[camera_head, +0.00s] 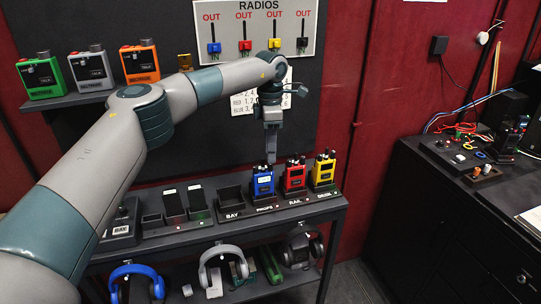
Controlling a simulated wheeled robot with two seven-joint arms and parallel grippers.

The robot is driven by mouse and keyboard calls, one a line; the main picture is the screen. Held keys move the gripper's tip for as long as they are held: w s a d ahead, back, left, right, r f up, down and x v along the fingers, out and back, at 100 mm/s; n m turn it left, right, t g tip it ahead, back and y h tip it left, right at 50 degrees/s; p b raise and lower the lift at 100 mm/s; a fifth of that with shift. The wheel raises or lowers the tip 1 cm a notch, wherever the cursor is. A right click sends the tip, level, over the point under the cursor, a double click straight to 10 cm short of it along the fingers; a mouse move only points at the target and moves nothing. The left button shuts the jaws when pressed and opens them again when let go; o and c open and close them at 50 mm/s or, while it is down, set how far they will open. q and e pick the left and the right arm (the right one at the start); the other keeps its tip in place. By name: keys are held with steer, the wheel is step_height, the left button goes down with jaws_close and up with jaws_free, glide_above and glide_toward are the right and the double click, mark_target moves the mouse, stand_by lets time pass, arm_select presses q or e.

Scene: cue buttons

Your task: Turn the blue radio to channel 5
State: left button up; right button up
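The blue radio (263,184) stands upright in the charging rack on the shelf, left of the red radio. My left arm reaches in from the left across the view. My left gripper (272,160) points down, with its tips just above or at the knobs on top of the blue radio. The fingers show as one narrow dark shape, so I cannot tell whether they are open or shut, or whether they touch a knob. The knob's setting is too small to read. My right gripper is not in view.
A red radio (294,178) and a yellow radio (323,172) stand close on the right. An empty bay (231,202) is on the left. A RADIOS board (230,42) and a partly covered paper chart (243,104) are on the wall behind. Headsets (221,258) sit below.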

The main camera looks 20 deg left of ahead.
mark_target(270, 167)
arm_select(q)
steer(key=shift+f+p, duration=0.4)
steer(key=shift+f, duration=1.5)
jaws_close()
